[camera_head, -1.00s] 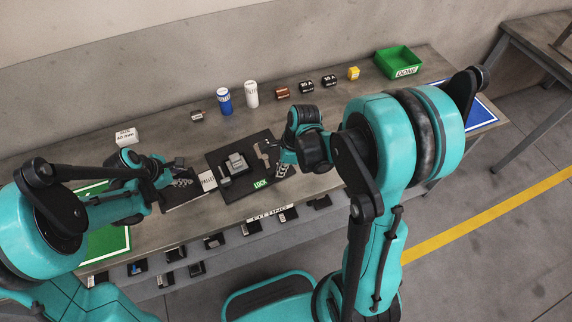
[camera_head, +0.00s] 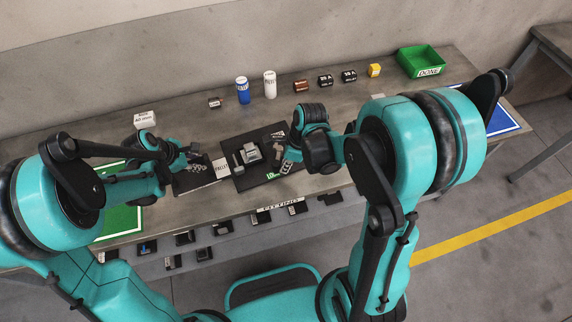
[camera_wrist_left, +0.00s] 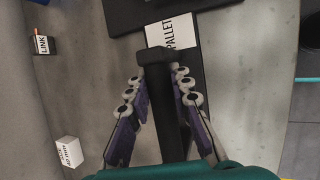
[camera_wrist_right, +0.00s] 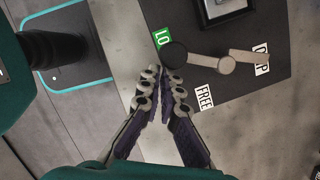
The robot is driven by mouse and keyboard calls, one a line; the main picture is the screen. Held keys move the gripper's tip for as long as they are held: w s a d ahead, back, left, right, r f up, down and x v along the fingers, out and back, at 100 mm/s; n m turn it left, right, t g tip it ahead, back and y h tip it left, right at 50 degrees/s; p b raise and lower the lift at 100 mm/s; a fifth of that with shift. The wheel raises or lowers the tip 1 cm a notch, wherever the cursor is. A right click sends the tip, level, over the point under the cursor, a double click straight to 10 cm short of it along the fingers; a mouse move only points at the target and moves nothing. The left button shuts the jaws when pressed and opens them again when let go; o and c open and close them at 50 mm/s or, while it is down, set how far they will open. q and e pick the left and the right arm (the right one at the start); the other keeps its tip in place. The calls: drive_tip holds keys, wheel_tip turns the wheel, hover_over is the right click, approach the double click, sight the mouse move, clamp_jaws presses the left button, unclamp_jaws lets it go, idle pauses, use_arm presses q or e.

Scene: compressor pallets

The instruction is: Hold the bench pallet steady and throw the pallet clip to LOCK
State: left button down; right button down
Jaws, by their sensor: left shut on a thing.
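The bench pallet (camera_head: 240,182) is a dark plate on the bench carrying a grey compressor part (camera_head: 251,153). My left gripper (camera_head: 195,160) is shut on the pallet's black bar handle (camera_wrist_left: 158,75), beside the white PALLET label (camera_wrist_left: 173,32). The pallet clip (camera_wrist_right: 226,65) is a grey lever with a dark round knob (camera_wrist_right: 174,55). The knob lies beside the green LOCK label (camera_wrist_right: 162,36), partly covering it; the FREE label (camera_wrist_right: 204,95) is clear of the lever. My right gripper (camera_wrist_right: 163,76) has its fingertips nearly together, close by the knob; contact is unclear.
A green DONE bin (camera_head: 421,62) stands at the back right. A blue can (camera_head: 243,91), a white can (camera_head: 270,84) and several small blocks line the bench's back. Small dark parts sit in a row along the front shelf labelled FITTING (camera_head: 279,207).

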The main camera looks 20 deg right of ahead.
use_arm(q)
drive_tip(key=shift+d, duration=0.15)
use_arm(e)
drive_tip(key=s+d, duration=0.1)
drive_tip(key=s+d+r, duration=0.1)
drive_tip(key=d, duration=0.1)
drive_tip(key=shift+s+d, duration=0.15)
drive_tip(key=shift+s, duration=0.2)
drive_tip(key=v, duration=0.9)
drive_tip(key=shift+s, duration=0.2)
use_arm(q)
drive_tip(key=c, duration=1.3)
unclamp_jaws()
